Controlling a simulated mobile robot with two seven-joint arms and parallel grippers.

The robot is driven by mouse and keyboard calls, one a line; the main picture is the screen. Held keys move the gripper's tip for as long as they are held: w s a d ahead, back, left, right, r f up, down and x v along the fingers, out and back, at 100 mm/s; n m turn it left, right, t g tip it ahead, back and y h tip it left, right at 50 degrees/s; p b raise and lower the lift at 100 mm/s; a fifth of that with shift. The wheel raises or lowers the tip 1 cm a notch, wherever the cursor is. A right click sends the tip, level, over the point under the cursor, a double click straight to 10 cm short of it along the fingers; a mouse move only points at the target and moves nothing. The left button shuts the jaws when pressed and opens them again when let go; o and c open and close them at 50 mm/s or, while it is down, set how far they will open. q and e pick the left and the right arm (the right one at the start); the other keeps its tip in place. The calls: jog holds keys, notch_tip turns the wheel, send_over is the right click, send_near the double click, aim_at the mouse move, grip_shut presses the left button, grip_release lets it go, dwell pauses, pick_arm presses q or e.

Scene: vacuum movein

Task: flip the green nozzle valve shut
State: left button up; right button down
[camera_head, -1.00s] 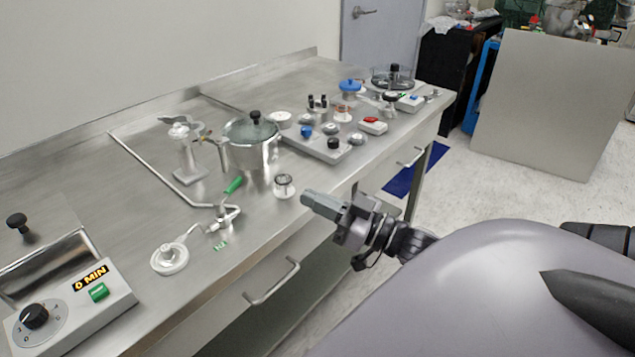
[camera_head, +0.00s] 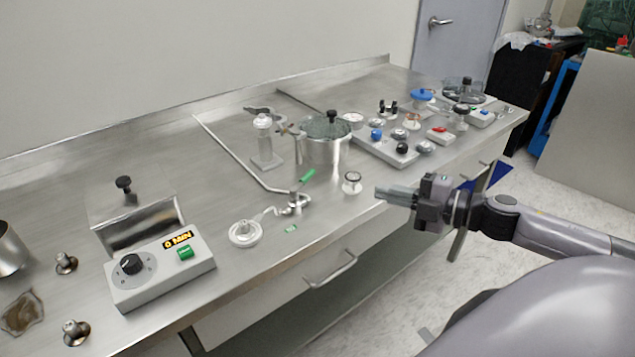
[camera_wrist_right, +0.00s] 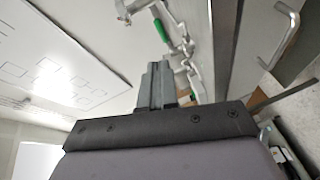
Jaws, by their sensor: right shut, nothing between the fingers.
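The green nozzle valve handle (camera_head: 308,176) sits on a small metal nozzle fitting (camera_head: 292,205) on the steel bench. The handle points up and to the right, away from the fitting. In the right wrist view the green handle (camera_wrist_right: 161,31) shows just beyond the fingertips. My right gripper (camera_head: 380,193) is shut and empty, in front of the bench edge and to the right of the valve. It also shows in the wrist view (camera_wrist_right: 155,66), apart from the handle. My left gripper is not in view.
A lidded pot (camera_head: 325,150) stands behind the valve, and a small gauge (camera_head: 352,183) stands between valve and gripper. A white disc (camera_head: 245,233) is left of the fitting. A timer box (camera_head: 160,270) is further left. A drawer handle (camera_head: 331,270) juts below the bench edge.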

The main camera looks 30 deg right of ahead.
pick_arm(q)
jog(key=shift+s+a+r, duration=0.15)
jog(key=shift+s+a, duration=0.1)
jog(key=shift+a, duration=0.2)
pick_arm(e)
jog(key=n, duration=0.3)
jog(key=shift+w+r+g, duration=0.15)
jog(key=shift+r+g, duration=0.15)
jog(key=shift+r, duration=0.05)
jog(key=shift+a, duration=0.1)
jog(key=b, duration=0.3)
send_near(310, 176)
jog(key=shift+f, duration=0.15)
jog(key=shift+p+x, duration=0.45)
jog(key=shift+x, duration=0.5)
jog(key=shift+w+a, duration=0.25)
jog(key=shift+w, duration=0.2)
jog(key=shift+p+x, duration=0.65)
jog(key=shift+x, duration=0.35)
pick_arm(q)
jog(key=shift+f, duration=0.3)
pick_arm(e)
jog(key=shift+x, duration=0.9)
